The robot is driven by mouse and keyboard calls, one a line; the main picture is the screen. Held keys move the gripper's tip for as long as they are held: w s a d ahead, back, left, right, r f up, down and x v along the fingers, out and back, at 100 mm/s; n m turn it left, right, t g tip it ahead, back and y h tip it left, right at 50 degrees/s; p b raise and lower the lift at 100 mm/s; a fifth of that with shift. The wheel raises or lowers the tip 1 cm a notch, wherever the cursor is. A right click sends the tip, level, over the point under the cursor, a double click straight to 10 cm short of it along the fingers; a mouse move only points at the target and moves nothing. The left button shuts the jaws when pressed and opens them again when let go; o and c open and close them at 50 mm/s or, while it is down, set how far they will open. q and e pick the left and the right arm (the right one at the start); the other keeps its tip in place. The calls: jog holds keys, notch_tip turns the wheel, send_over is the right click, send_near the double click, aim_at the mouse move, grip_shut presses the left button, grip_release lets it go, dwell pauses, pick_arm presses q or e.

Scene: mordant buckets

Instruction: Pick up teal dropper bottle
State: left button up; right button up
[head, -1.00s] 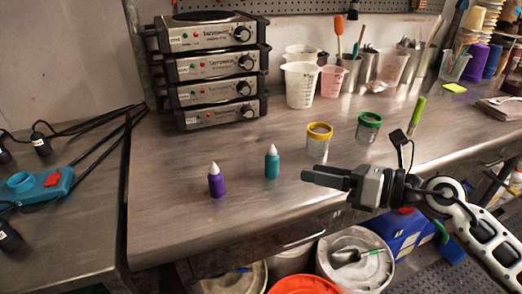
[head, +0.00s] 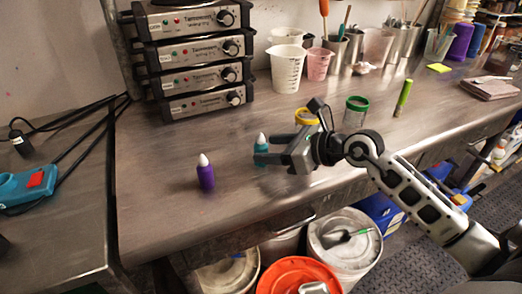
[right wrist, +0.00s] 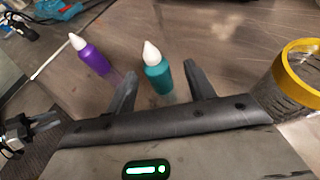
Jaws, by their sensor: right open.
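The teal dropper bottle (head: 261,148) stands upright on the metal bench, its white pointed cap up. My right gripper (head: 261,151) is open and close to the bottle in the head view, its fingers partly covering it. In the right wrist view the teal bottle (right wrist: 157,74) shows between the two spread fingers (right wrist: 160,76); I cannot tell whether either touches it. What seems to be my left gripper (right wrist: 45,123) shows small at the left edge of that view; its jaws are unclear. It is outside the head view.
A purple dropper bottle (head: 206,177) stands left of the teal one. A yellow-rimmed jar (head: 306,117), partly hidden by my right gripper, and a green-rimmed jar (head: 357,109) stand to the right. Stacked hotplates (head: 190,53) are behind. Bench in front of the bottles is clear.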

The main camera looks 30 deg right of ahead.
jog(key=x, duration=0.5)
jog(key=shift+s+a+f+p, duration=0.1)
jog(key=shift+a+f+p, duration=0.05)
jog(key=shift+p, duration=0.25)
jog(key=c, duration=1)
jog(key=shift+c, duration=0.2)
